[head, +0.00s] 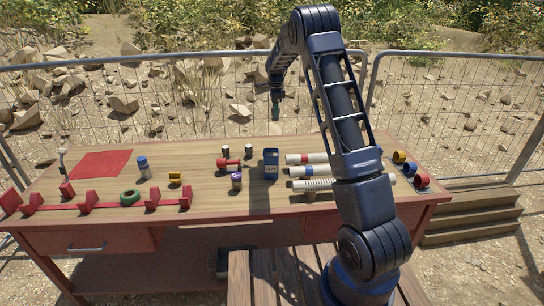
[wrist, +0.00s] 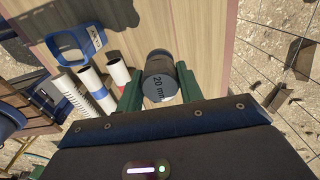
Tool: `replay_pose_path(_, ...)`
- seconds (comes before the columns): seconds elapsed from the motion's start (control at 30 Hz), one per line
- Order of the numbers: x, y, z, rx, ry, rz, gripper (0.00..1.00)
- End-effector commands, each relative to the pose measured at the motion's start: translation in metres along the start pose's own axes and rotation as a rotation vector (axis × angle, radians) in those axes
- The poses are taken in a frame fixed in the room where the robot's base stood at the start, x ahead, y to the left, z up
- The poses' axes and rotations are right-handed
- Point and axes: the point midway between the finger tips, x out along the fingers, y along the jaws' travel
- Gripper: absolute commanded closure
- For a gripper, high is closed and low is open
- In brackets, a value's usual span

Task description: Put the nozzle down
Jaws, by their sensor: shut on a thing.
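The nozzle (wrist: 158,82), a dark short cylinder marked "20 mm" with a paler end face, sits between the green fingers of my gripper (wrist: 160,90) in the wrist view. My gripper is shut on it. In the head view my gripper (head: 275,110) hangs above the back edge of the wooden table (head: 210,195), clear of the tabletop. The held nozzle is too small to make out there. Two similar small dark cylinders stand on the table, one on the left (head: 226,152) and one on the right (head: 249,151).
A red mat (head: 102,163) lies bare at the back left. A blue container (head: 271,165), red fitting (head: 229,164), purple-capped bottle (head: 237,182) and blue-capped bottle (head: 144,167) stand mid-table. White pipes (head: 306,159) lie right. A red rack (head: 115,207) lines the front; a fence (head: 440,110) stands behind.

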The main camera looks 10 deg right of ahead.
Motion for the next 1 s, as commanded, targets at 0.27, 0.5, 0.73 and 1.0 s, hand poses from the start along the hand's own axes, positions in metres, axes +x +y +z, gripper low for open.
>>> replay_pose_path(0.27,0.013,0.009,0.02,-0.008,0.0,0.002,0.87)
replay_pose_path(0.5,0.063,0.009,0.02,-0.008,0.0,0.003,0.87)
replay_pose_path(0.73,0.113,0.009,0.02,-0.008,0.0,0.002,0.87)
replay_pose_path(1.0,0.153,0.009,0.02,-0.008,0.0,0.0,0.87)
